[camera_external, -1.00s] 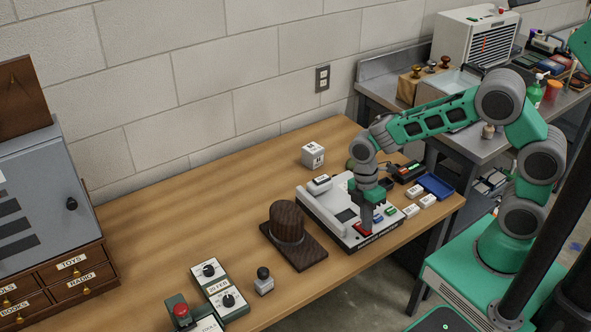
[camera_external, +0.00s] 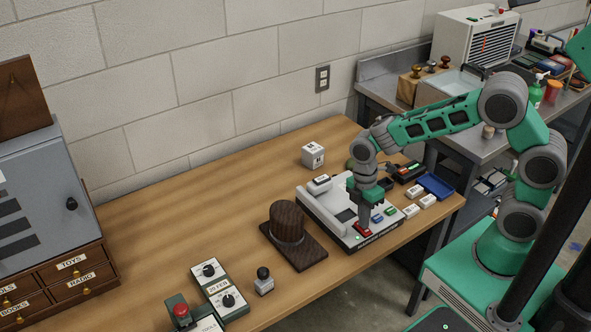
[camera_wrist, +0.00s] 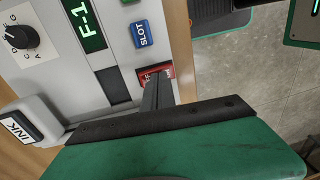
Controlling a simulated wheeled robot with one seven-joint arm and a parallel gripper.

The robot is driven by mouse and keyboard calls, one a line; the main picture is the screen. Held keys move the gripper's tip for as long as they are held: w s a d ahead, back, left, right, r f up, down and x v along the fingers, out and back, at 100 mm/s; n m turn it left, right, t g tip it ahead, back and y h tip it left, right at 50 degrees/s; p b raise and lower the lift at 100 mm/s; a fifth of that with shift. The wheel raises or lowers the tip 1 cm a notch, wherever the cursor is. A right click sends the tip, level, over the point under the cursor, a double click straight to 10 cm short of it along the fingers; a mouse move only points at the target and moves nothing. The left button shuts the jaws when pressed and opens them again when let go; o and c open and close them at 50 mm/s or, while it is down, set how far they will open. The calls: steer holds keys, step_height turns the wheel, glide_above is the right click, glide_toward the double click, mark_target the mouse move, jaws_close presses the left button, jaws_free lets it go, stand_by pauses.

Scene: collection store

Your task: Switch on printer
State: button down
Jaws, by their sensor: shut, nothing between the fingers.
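The printer (camera_external: 318,212) is a pale grey console on the wooden table. A red rocker switch (camera_external: 361,229) sits at its front edge. In the wrist view the red switch (camera_wrist: 168,72) shows white lettering, partly hidden by my fingers. A display (camera_wrist: 88,25) glows green with "F-1", and a blue SLOT button (camera_wrist: 141,33) lies near the switch. My gripper (camera_external: 364,222) is shut and empty, pointing down with its tips at or just above the switch. I cannot tell whether they touch. In the wrist view its fingers (camera_wrist: 156,95) overlap the switch's near side.
A dark wooden hat block (camera_external: 287,225) stands left of the printer. White blocks (camera_external: 412,211) and a blue tray (camera_external: 436,186) lie to its right. A small white cube (camera_external: 313,155) stands behind. The table's front edge is close to the printer.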

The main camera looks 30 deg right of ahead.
steer(key=r+p, duration=0.2)
steer(key=r, duration=0.1)
steer(key=r+p, duration=0.2)
steer(key=shift+s, duration=0.3)
step_height(320, 180, up, 9)
steer(key=b, duration=0.2)
glide_above(369, 233)
steer(key=shift+a+f, duration=0.1)
